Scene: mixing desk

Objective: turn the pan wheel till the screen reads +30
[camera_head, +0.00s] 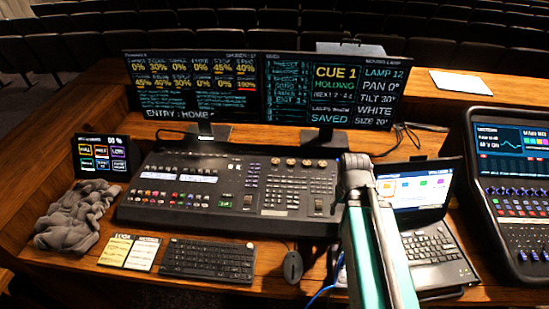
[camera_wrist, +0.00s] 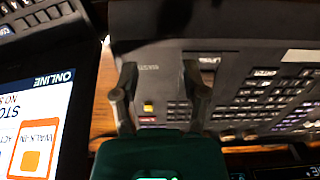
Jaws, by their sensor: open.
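The right-hand monitor (camera_head: 332,92) reads PAN 0°, with TILT 30° below it. The dark mixing desk (camera_head: 235,185) stands below the monitors. A row of several small gold-topped wheels (camera_head: 291,163) sits along its upper right part; I cannot read which one is the pan wheel. My gripper (camera_head: 352,163) is at the desk's right end, to the right of that row. In the wrist view my gripper (camera_wrist: 159,70) is open and empty, its two fingers apart over the desk's edge. No wheel shows between the fingers.
An open laptop (camera_head: 435,245) stands right of my arm, its screen close beside it. A second console (camera_head: 515,180) is at the far right. A keyboard (camera_head: 208,260), a mouse (camera_head: 292,267) and a grey cloth (camera_head: 75,217) lie in front. A paper (camera_head: 461,82) lies at the back right.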

